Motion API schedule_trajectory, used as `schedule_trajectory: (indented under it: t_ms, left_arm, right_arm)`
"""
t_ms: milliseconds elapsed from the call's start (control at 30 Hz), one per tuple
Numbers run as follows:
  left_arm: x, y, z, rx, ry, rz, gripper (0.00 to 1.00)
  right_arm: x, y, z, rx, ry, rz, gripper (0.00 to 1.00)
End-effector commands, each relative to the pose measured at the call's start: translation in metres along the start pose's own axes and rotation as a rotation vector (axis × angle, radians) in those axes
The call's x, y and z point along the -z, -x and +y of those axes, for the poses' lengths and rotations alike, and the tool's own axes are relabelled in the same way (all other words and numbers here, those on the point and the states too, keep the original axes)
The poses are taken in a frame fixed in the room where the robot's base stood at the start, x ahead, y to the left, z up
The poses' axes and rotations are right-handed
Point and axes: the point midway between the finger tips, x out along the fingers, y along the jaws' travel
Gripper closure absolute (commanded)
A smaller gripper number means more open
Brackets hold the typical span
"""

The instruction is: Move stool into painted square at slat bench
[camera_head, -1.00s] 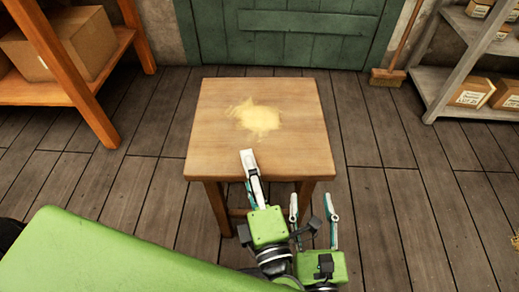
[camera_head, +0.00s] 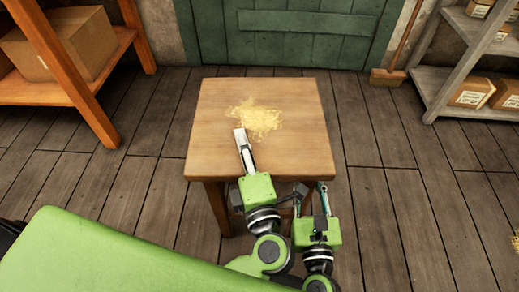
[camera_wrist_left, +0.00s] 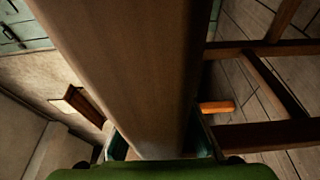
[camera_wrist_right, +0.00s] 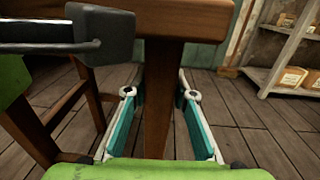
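The stool is a square wooden seat (camera_head: 285,150) on dark brown legs, with a pale yellow patch on top, directly in front of me. My left gripper (camera_head: 240,142) is at its front edge, one white finger above the seat. In the left wrist view the seat board (camera_wrist_left: 140,70) lies between the fingers; firm contact is not clear. My right gripper (camera_wrist_right: 158,105) is open around a front stool leg (camera_wrist_right: 163,95), with gaps on both sides. In the head view its fingertips are partly hidden under the seat. The painted square and slat bench are not seen.
An orange wooden shelf (camera_head: 95,115) with a cardboard box (camera_head: 65,45) stands left. A grey shelf (camera_head: 440,75) with small boxes stands right, a broom (camera_head: 388,77) beside it. A green door (camera_head: 290,35) is behind the stool.

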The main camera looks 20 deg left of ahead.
Motion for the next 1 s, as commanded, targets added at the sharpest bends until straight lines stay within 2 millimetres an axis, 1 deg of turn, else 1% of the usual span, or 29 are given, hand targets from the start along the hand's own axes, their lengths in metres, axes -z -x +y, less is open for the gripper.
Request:
schedule_trajectory:
  t_ms: [267, 300, 567, 767, 1000]
  left_arm:
    - [0.000, 0.000, -0.001, 0.001, 0.000, 0.001, 1.00]
    - [0.000, 0.000, 0.004, -0.008, 0.003, 0.001, 1.00]
    - [0.000, 0.000, 0.007, -0.007, 0.003, 0.001, 1.00]
    - [0.000, 0.000, 0.017, -0.009, 0.003, 0.001, 1.00]
    - [0.000, -0.001, 0.035, -0.010, 0.003, 0.000, 1.00]
  right_arm:
    - [0.000, 0.000, 0.000, 0.000, 0.000, 0.000, 1.00]
    - [-0.006, -0.001, -0.001, 0.003, -0.001, -0.010, 1.00]
    - [-0.009, -0.001, -0.001, 0.003, -0.001, -0.009, 1.00]
    - [-0.018, -0.001, -0.001, 0.003, -0.002, -0.010, 1.00]
    - [-0.036, -0.001, -0.001, 0.004, -0.002, -0.011, 1.00]
